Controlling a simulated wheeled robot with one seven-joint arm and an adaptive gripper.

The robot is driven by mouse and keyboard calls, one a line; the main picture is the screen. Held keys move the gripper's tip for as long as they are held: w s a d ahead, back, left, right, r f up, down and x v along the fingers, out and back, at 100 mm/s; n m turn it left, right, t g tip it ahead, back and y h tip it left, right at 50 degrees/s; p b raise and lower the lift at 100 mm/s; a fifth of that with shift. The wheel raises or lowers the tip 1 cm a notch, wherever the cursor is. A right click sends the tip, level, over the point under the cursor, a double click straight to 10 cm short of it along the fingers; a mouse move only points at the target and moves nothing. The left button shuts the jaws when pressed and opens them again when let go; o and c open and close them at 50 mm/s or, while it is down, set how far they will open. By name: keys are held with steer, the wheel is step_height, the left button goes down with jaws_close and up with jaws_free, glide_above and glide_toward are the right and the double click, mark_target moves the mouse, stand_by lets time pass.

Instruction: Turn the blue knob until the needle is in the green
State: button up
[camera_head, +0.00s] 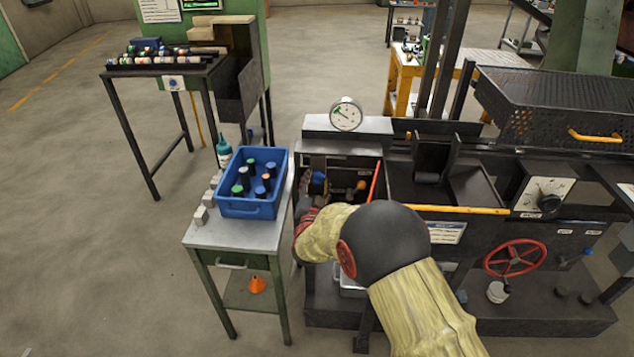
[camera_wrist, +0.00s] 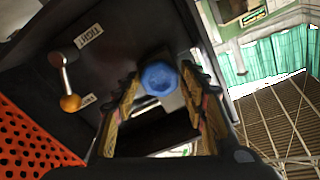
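The blue knob (camera_head: 318,178) is in the dark recess on the left of the machine. In the wrist view the blue knob (camera_wrist: 160,78) is between the tips of my gripper's two fingers (camera_wrist: 160,82). The fingers are apart, with a narrow gap seeming to show on each side, so contact is not clear. In the head view my gripper (camera_head: 311,207) is just below the knob, partly hidden by my arm. The round white gauge (camera_head: 346,114) stands on top of the machine. It has a green patch at its upper left; its needle is too small to read surely.
An orange knob on a lever (camera_wrist: 70,102) is left of the blue knob, beside a "TIGHT" label (camera_wrist: 89,36). A blue crate (camera_head: 250,208) of bottles stands on a side table (camera_head: 238,236) at left. A red handwheel (camera_head: 514,258) is at right. The floor at left is clear.

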steer(key=shift+o, duration=1)
steer(key=s, duration=1.2)
steer(key=shift+a, duration=0.2)
steer(key=shift+f, duration=0.1)
